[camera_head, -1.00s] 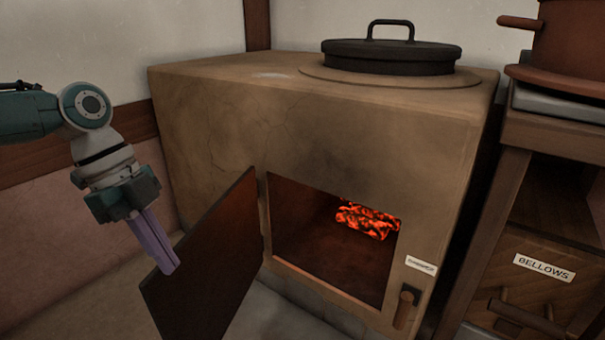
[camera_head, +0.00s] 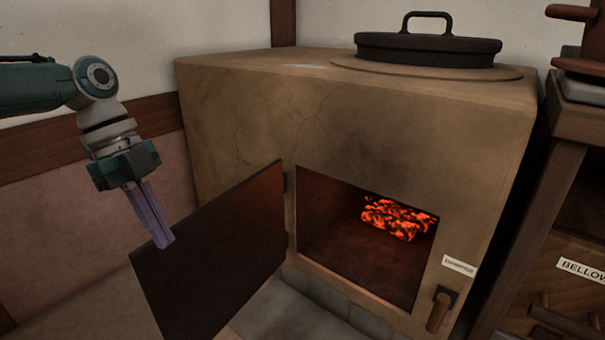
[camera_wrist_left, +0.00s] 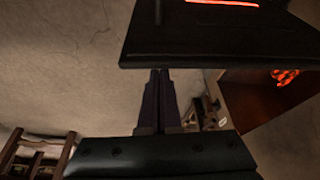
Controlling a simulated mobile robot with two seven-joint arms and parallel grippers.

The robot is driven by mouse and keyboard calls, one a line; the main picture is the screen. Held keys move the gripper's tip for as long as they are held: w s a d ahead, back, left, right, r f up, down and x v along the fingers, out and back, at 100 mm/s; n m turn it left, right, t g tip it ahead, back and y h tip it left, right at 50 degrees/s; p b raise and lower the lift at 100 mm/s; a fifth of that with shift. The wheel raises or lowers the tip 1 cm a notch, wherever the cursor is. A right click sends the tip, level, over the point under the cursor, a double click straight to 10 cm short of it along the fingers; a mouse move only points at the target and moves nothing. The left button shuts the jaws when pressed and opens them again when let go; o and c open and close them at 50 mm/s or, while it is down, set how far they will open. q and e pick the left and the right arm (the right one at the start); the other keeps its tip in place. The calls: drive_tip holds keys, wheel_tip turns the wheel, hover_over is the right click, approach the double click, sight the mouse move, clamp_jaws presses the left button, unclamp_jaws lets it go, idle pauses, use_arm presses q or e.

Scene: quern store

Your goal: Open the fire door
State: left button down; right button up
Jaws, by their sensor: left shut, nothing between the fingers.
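The fire door (camera_head: 213,258) is a dark panel hinged at the left side of the stove opening. It stands swung well out from the clay stove (camera_head: 270,120), and glowing coals (camera_head: 398,217) show inside the firebox. My left gripper (camera_head: 164,241) is shut and empty, its purple fingers pointing down at the door's upper edge near its free end. I cannot tell whether they touch the door. In the left wrist view the shut fingers (camera_wrist_left: 160,85) reach to the edge of the dark door (camera_wrist_left: 215,42). My right gripper is not in view.
A small labelled handle (camera_head: 439,308) is on the stove front, right of the opening. A wooden cabinet with a BELLOWS label (camera_head: 583,270) stands at the right. A wall is behind the arm.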

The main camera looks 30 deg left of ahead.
use_arm(q)
drive_tip(key=d+p, duration=0.3)
drive_tip(key=shift+w+d+r+p, duration=0.15)
drive_tip(key=shift+d+r+p, duration=0.25)
drive_tip(key=p+v, duration=0.5)
drive_tip(key=v, duration=0.4)
drive_tip(key=s+d+r+n+y+p, duration=0.15)
drive_tip(key=s+d+r+p, duration=0.25)
drive_tip(key=d+r+p, duration=0.5)
drive_tip(key=s+d+r+n+p, duration=0.35)
drive_tip(key=r+p, duration=0.65)
drive_tip(key=p, duration=0.5)
drive_tip(key=s+d+r+n+y+p, duration=0.1)
drive_tip(key=s+d+r+p, duration=0.2)
drive_tip(key=d+r+p, duration=0.65)
drive_tip(key=s+r+n+t+p, duration=0.1)
drive_tip(key=r+n+p, duration=0.3)
drive_tip(key=r+p, duration=2.3)
drive_tip(key=s+a+r+n+t+y+p, duration=0.1)
drive_tip(key=r+n+p, duration=0.3)
drive_tip(key=r+p, duration=2.3)
wheel_tip(320, 180, up, 4)
drive_tip(key=shift+s+a+t, duration=0.2)
drive_tip(key=shift+s+t, duration=0.3)
drive_tip(key=shift+s, duration=0.05)
drive_tip(key=shift+f, duration=0.1)
